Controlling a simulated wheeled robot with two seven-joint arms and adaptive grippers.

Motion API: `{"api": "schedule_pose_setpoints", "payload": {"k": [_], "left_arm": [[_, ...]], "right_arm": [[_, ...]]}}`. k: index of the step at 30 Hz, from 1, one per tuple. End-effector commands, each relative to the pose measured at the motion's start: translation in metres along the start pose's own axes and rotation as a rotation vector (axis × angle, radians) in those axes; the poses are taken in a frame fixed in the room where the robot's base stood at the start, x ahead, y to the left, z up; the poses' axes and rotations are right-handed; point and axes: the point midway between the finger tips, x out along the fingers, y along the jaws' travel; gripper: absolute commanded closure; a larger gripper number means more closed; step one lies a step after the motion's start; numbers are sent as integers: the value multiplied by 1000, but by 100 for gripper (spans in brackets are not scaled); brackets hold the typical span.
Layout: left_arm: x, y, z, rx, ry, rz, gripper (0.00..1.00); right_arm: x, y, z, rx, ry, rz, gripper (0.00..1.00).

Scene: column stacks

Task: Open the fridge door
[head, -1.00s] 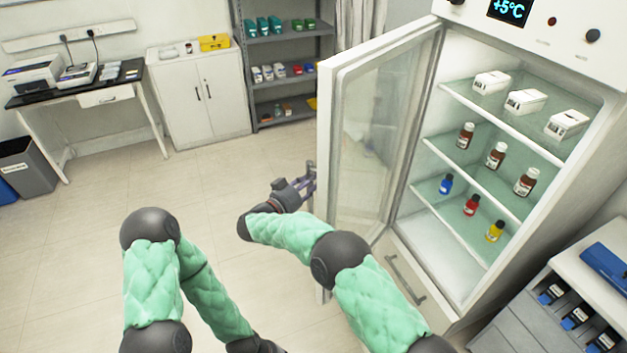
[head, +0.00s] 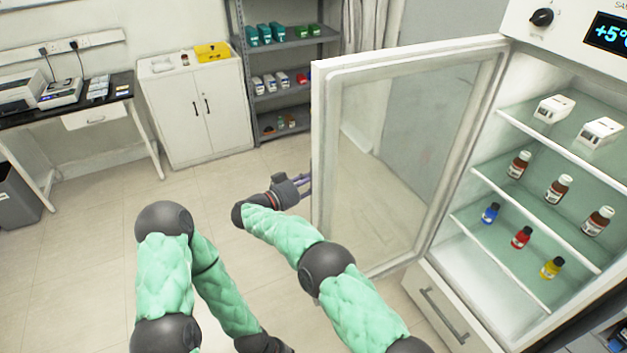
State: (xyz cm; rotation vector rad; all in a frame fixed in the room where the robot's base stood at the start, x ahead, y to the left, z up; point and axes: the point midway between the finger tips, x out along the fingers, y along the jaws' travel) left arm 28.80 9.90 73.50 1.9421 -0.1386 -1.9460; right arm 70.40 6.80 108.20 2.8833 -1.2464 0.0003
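The fridge door (head: 400,150), a white frame around a glass pane, stands wide open, swung out to the left of the fridge (head: 480,290). My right gripper (head: 306,184) is at the door's free outer edge, at about mid-height. Its fingers point at the edge and their tips are partly hidden by it, so I cannot tell whether they touch or grip the door. The door handle is not visible. My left arm hangs down at the lower left, and its gripper is below the picture's bottom edge.
The fridge shelves hold white boxes (head: 553,108), brown bottles (head: 558,188) and small coloured bottles (head: 521,237). A drawer (head: 440,310) is below. A white cabinet (head: 198,110), a grey shelf rack (head: 290,60) and a desk (head: 100,115) stand behind.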

Motion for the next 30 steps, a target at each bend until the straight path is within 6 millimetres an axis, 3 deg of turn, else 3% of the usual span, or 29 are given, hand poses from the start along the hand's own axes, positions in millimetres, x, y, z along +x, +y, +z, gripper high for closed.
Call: {"api": "schedule_pose_setpoints", "payload": {"k": [16,17,18,30], "left_arm": [[0,0,0,0,-1,0,60],[0,0,0,0,-1,0,60],[0,0,0,0,-1,0,60],[0,0,0,0,0,0,60]], "right_arm": [[1,1,2,-4,-2,18,100],[1,1,2,-4,-2,18,63],[1,1,2,-4,-2,18,57],[-5,0,1,-2,-1,16,57]]}}
